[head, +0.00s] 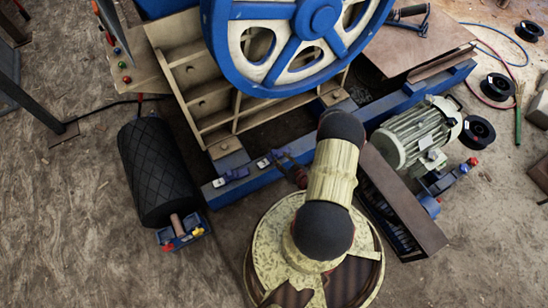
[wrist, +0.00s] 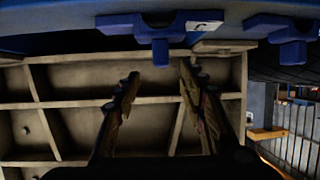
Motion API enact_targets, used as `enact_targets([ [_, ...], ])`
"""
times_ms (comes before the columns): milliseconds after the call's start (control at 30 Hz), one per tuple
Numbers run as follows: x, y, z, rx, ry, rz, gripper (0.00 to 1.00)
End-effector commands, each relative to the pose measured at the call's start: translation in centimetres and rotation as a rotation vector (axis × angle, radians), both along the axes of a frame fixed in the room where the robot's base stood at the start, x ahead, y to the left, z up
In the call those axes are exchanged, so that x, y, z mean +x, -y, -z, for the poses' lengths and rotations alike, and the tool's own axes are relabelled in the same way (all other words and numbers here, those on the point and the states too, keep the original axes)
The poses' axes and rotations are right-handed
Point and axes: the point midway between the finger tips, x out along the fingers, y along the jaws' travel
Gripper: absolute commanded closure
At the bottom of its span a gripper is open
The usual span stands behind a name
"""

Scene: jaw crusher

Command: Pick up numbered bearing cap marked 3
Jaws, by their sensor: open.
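Two blue bearing caps sit on the blue base rail (head: 215,192) in front of the crusher body, the left one (head: 232,177) and the right one (head: 268,161). The wrist view shows two blue caps at its top, one (wrist: 161,40) left of the other (wrist: 287,32). A white patch shows beside the first, but I cannot read any number, so I cannot tell which is marked 3. My gripper (wrist: 158,80) is open and empty, its fingers spread below the first cap in the wrist picture. In the head view my gripper (head: 294,170) is small and dark, just right of the caps.
The beige ribbed crusher body (head: 190,75) and large blue flywheel (head: 285,40) stand behind the rail. A green motor (head: 415,135) and a brown belt guard (head: 400,205) are at right. A black roller (head: 155,170) lies at left. The floor at lower left is clear.

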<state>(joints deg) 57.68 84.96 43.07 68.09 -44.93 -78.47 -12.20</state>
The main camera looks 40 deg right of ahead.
Motion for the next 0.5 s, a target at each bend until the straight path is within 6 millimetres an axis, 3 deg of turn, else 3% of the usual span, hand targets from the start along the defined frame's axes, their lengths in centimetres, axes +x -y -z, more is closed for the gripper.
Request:
enact_targets([
  [500, 5.6, 0.6, 2.6, -0.003, 0.003, -0.002, 0.59],
])
